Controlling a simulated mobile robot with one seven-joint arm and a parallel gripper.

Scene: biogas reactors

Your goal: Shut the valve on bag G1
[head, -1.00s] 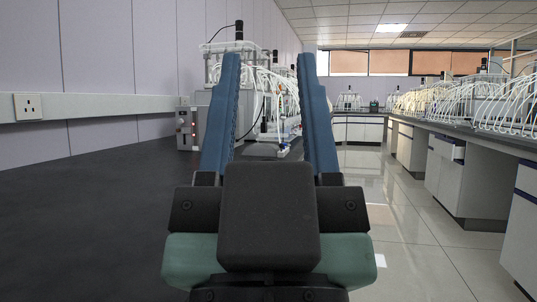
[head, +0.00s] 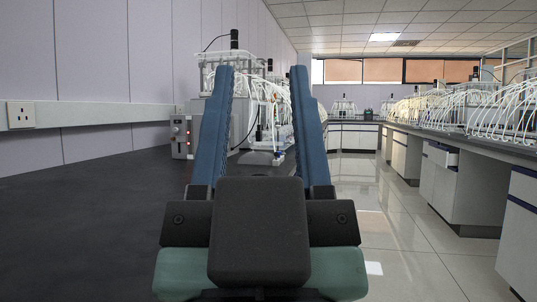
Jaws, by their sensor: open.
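My gripper (head: 258,78) is open and fills the middle of the head view, its two long blue fingers apart with nothing between them. Past the fingers stands a biogas reactor rig (head: 268,95) with white tubing on the dark bench. A small valve-like fitting (head: 278,158) with a blue part sits low at the front of the rig, seen between the fingers and well beyond them. Bag G1 and its label cannot be made out, and the left finger hides part of the rig.
The near bench top is clear. Another bench (head: 470,142) with several tubed reactors runs along the right, with open floor (head: 400,225) between. A wall socket (head: 20,115) is at left.

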